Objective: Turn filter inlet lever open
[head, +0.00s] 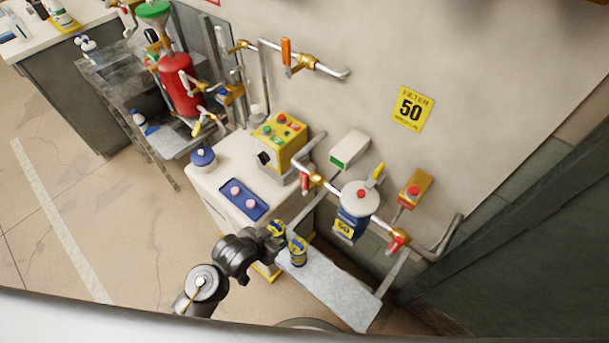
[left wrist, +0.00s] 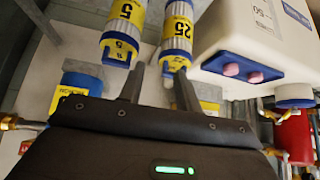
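The filter housing (head: 352,212), white-lidded with a blue body and "50" label, hangs on the wall pipe in the head view. A red lever (head: 304,182) is at the brass valve on its left, and another red lever (head: 397,242) is on its right. No label shows which is the inlet. A yellow lever (head: 378,172) stands by the lid. My left gripper (head: 281,242) is below the housing, by two cartridges, apart from both red levers. In the left wrist view my left gripper (left wrist: 158,68) has its fingers apart with nothing held. My right gripper is out of view.
Cartridges marked 5 (left wrist: 123,32) and 25 (left wrist: 178,30) stand close to the fingers. A grey shelf (head: 335,290) lies below the housing. A white cabinet (head: 215,185) with a blue tray (head: 243,199) is left. An orange lever (head: 286,50) is higher up.

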